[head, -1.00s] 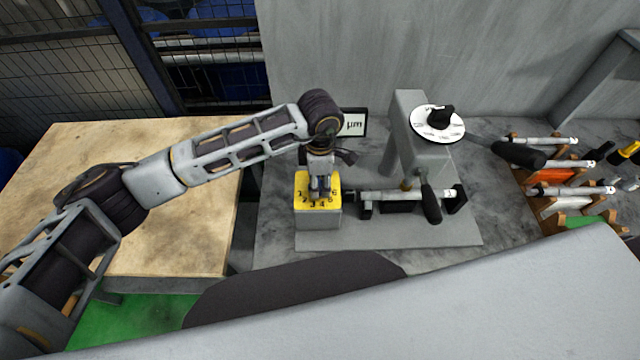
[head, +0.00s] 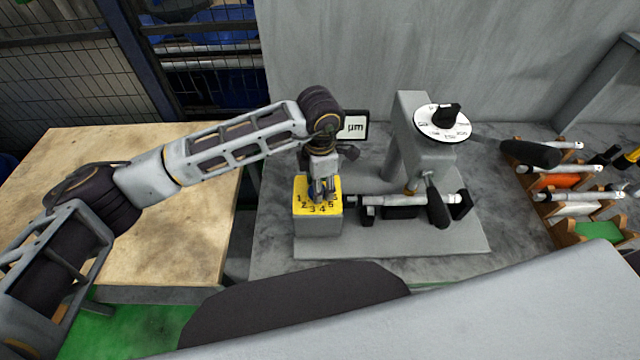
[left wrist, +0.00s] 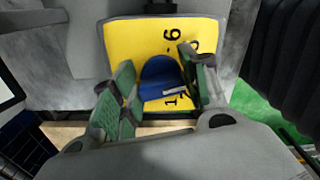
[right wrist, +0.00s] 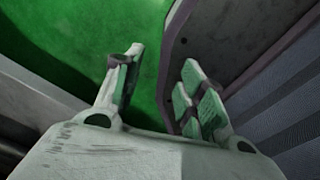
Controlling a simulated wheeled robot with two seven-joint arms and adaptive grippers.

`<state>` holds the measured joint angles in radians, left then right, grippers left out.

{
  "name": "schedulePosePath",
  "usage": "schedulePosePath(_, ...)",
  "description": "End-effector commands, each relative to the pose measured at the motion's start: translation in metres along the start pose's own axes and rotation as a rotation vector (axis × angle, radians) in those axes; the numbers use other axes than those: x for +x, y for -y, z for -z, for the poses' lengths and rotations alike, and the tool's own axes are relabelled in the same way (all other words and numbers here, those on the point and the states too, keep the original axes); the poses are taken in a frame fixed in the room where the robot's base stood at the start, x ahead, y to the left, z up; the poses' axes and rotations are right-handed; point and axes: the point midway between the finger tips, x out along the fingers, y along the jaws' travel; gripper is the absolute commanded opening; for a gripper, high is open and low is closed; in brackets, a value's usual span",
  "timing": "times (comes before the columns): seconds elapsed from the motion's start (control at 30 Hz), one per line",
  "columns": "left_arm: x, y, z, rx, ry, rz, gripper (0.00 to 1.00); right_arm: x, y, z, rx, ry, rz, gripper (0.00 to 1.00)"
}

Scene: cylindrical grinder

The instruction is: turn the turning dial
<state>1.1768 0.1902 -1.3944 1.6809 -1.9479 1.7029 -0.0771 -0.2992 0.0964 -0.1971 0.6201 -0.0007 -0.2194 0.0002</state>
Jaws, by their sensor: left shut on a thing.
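The turning dial is a blue knob (left wrist: 160,78) on a yellow plate with black numbers (left wrist: 135,40), on top of a grey box. In the head view the yellow plate (head: 303,208) is left of the measuring machine, and the gripper hides most of the knob. My left gripper (head: 322,192) points down onto the plate. In the left wrist view its green-padded fingers (left wrist: 158,92) stand on both sides of the knob, shut on it. My right gripper (right wrist: 162,88) is open and empty, with green floor and a dark panel beyond; it is out of the head view.
The grey machine (head: 425,160) carries a white dial (head: 441,122) with a black knob, and a cylindrical part (head: 405,198) lies below it. A small µm display (head: 354,126) stands behind my left gripper. A rack with several tools (head: 565,185) is at right. The wooden table (head: 90,240) is bare.

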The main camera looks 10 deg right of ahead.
Motion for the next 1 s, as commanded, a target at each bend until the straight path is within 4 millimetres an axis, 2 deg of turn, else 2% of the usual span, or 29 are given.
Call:
schedulePosePath(0.1, -0.001, -0.001, 0.0, 0.0, 0.001, -0.001, 0.2, 0.0, 0.0, 0.001, 0.001, -0.001, 0.0, 0.4)
schedulePosePath(0.13, -0.001, -0.001, 0.0, 0.0, 0.001, -0.001, 0.48, 0.0, 0.0, 0.001, 0.001, -0.002, 0.0, 0.4)
schedulePosePath(0.27, -0.001, -0.001, 0.0, 0.0, 0.001, -0.001, 0.64, 0.0, 0.004, 0.002, 0.002, -0.003, 0.004, 0.4)
schedulePosePath(0.5, 0.0, 0.0, 0.0, 0.001, 0.0, 0.0, 0.64, 0.0, 0.015, 0.005, 0.006, -0.005, 0.015, 0.4)
schedulePosePath(0.73, -0.004, 0.0, 0.0, 0.001, 0.0, -0.001, 0.64, 0.0, 0.011, 0.005, 0.003, -0.005, 0.011, 0.4)
schedulePosePath(1.0, -0.029, -0.001, 0.0, 0.002, 0.001, -0.002, 0.64, 0.0, 0.009, 0.004, 0.003, -0.004, 0.01, 0.4)
